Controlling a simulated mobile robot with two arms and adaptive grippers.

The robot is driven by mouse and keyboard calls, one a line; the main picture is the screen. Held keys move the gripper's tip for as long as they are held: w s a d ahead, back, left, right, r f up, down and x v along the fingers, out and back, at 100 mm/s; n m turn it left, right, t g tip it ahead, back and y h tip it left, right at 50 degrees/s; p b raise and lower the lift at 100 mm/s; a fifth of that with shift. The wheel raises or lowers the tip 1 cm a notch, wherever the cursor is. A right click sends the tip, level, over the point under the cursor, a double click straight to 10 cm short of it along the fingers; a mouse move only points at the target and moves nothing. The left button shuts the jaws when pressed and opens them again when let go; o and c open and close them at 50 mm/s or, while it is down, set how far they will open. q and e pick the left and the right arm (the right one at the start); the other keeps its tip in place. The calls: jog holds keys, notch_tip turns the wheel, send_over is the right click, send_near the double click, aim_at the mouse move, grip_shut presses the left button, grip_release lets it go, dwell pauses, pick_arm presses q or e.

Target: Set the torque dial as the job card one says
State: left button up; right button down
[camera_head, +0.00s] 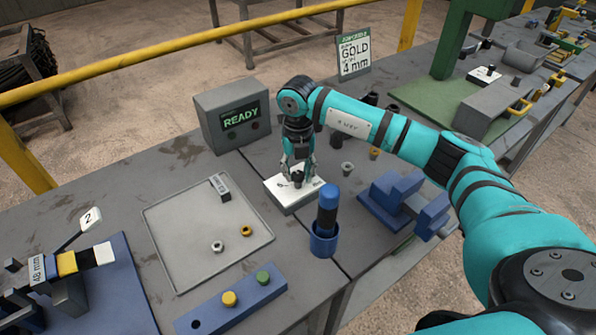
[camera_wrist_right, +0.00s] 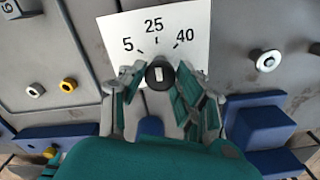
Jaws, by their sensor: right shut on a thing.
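The torque dial is a black knob (camera_wrist_right: 160,76) on a white scale plate (camera_wrist_right: 185,25) marked 5, 25 and 40, seen in the right wrist view. A pale mark on the knob points roughly up toward 25. My right gripper (camera_head: 298,170) reaches down onto the dial box (camera_head: 290,201) and is shut on the knob; its fingers (camera_wrist_right: 160,90) sit on both sides of it. My left gripper is not in view.
A grey box (camera_head: 232,115) with a screen reading READY stands behind the dial. A grey tray (camera_head: 190,258) with small nuts lies left. A blue cup (camera_head: 323,241) with a dark handle and a blue fixture (camera_head: 395,197) stand close on the near side and right.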

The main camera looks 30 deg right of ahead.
aim_at(298, 173)
jog(key=shift+r, duration=0.1)
dwell(0.3)
jog(key=c, duration=0.9)
grip_release()
jog(key=shift+c, duration=0.2)
notch_tip(298, 173, up, 12)
